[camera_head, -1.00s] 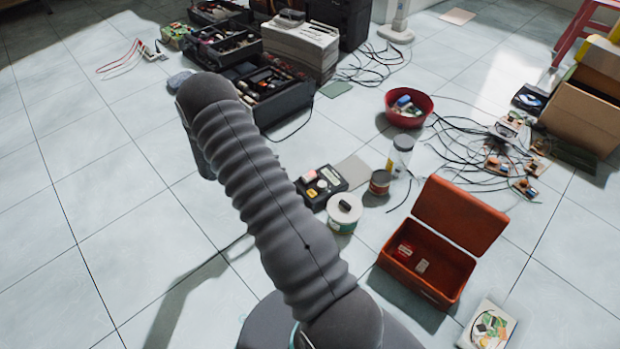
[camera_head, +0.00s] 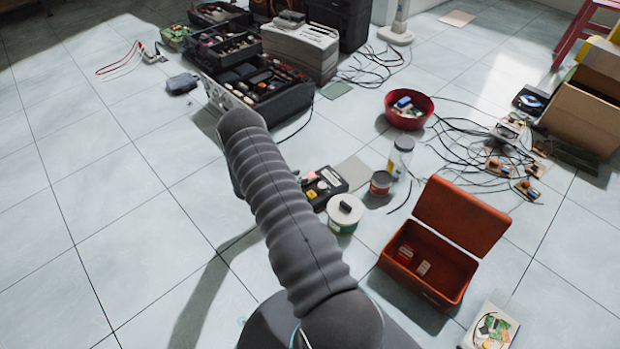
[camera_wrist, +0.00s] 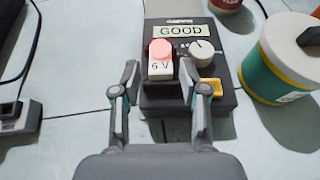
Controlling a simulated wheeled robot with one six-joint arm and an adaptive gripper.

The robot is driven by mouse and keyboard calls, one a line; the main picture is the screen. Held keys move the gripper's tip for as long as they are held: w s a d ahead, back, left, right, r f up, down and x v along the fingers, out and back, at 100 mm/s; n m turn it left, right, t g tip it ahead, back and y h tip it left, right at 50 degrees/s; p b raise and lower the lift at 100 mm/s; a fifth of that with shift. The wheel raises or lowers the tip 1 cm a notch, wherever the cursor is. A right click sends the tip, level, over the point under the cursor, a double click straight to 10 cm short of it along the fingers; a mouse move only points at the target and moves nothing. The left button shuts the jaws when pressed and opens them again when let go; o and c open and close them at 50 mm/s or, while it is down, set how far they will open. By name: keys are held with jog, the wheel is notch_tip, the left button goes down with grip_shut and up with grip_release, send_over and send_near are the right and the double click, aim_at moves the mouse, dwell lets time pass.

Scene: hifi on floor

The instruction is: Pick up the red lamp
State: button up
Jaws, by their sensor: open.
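The red lamp (camera_wrist: 160,50) is a pinkish-red cap on a white block marked "6 V". It sits at the left of a dark tester box (camera_wrist: 215,107) with a "GOOD" display, a white knob and a yellow button. My gripper (camera_wrist: 158,78) is open and empty in the wrist view, with its fingertips apart on the near side of the lamp, to its left and right in the picture. I cannot tell the height gap. In the head view the tester box (camera_head: 334,181) stands beside my arm, and my fingers are hidden.
A white and green tub (camera_wrist: 272,75) stands close to the right of the tester box. A small red-brown can (camera_head: 380,184) and a glass jar (camera_head: 400,158) are near it. An open orange box (camera_head: 420,285) is at front right.

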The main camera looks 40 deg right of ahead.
aim_at(309, 175)
jog(key=shift+x, duration=2.7)
jog(key=shift+f, duration=0.1)
jog(key=c, duration=0.8)
